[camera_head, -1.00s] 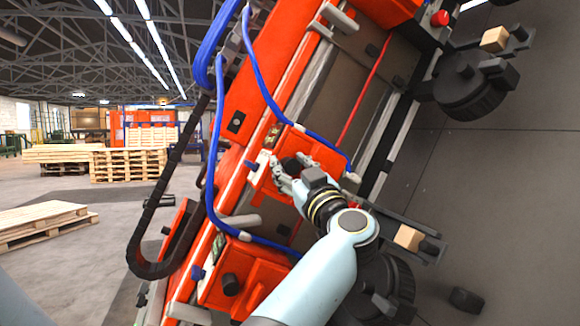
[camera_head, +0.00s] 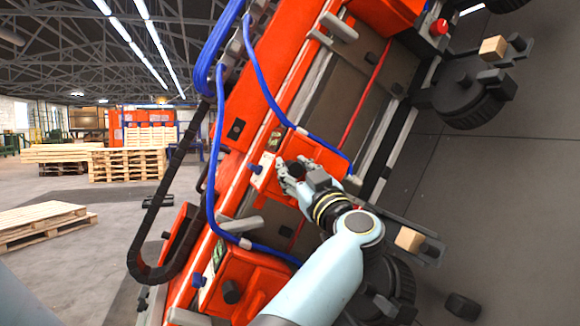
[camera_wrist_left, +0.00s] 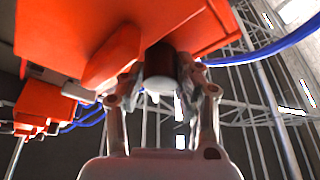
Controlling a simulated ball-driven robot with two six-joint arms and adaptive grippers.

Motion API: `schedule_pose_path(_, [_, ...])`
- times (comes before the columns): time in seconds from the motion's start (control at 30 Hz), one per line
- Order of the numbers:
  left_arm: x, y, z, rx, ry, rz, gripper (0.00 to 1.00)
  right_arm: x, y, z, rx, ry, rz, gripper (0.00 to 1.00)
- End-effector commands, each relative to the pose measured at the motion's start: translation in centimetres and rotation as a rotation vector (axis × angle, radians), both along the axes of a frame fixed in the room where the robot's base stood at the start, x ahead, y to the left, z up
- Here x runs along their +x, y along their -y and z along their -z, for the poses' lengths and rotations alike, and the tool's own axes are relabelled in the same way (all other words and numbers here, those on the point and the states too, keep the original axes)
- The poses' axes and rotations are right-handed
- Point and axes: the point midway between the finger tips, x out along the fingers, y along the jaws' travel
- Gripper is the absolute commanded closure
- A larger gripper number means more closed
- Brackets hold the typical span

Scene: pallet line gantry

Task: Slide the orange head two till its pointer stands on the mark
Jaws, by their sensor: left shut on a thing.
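Two orange heads sit on the tilted orange gantry beam in the head view, an upper one (camera_head: 318,153) and a lower one (camera_head: 262,272). I cannot read which is head two. My left gripper (camera_head: 284,174) is at the upper head, its fingers closed around a dark knob. In the left wrist view the gripper (camera_wrist_left: 158,82) has a finger on each side of this dark round knob (camera_wrist_left: 160,60), under an orange body. A pale plate (camera_head: 263,170) shows at the upper head's left edge. Pointer and mark are too small to make out. My right gripper is out of view.
Blue hoses (camera_head: 214,150) loop past both heads. A black cable chain (camera_head: 152,220) hangs left of the beam. Grey pegs (camera_head: 240,223) stick out along the beam. Wooden pallets (camera_head: 45,222) lie on the open floor at left.

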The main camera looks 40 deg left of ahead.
Motion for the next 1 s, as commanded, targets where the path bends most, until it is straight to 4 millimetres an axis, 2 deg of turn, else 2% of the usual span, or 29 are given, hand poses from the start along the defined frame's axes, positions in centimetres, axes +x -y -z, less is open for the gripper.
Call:
schedule_pose_path(0.03, [0.6, 0.3, -3.0, 0.011, 0.015, 0.007, 1.0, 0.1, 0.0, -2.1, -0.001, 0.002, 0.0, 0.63])
schedule_pose_path(0.2, [2.0, 1.0, -6.1, 0.015, 0.02, 0.008, 1.0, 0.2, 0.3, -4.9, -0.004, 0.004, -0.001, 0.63])
schedule_pose_path(0.37, [2.7, 1.4, -7.1, 0.014, 0.016, 0.006, 1.0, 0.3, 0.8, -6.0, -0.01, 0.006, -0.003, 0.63])
schedule_pose_path(0.7, [2.8, 1.4, -6.6, 0.009, 0.011, 0.005, 1.0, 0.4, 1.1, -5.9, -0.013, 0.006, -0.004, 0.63])
schedule_pose_path(0.73, [2.8, 1.4, -6.5, 0.009, 0.011, 0.004, 0.67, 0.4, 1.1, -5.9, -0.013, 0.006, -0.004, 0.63])
schedule_pose_path(0.8, [2.8, 1.4, -6.5, 0.009, 0.009, 0.005, 0.59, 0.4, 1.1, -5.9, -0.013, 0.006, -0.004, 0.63])
schedule_pose_path(1.0, [2.8, 1.4, -6.6, 0.01, 0.01, 0.005, 0.59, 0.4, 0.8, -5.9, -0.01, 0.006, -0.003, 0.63])
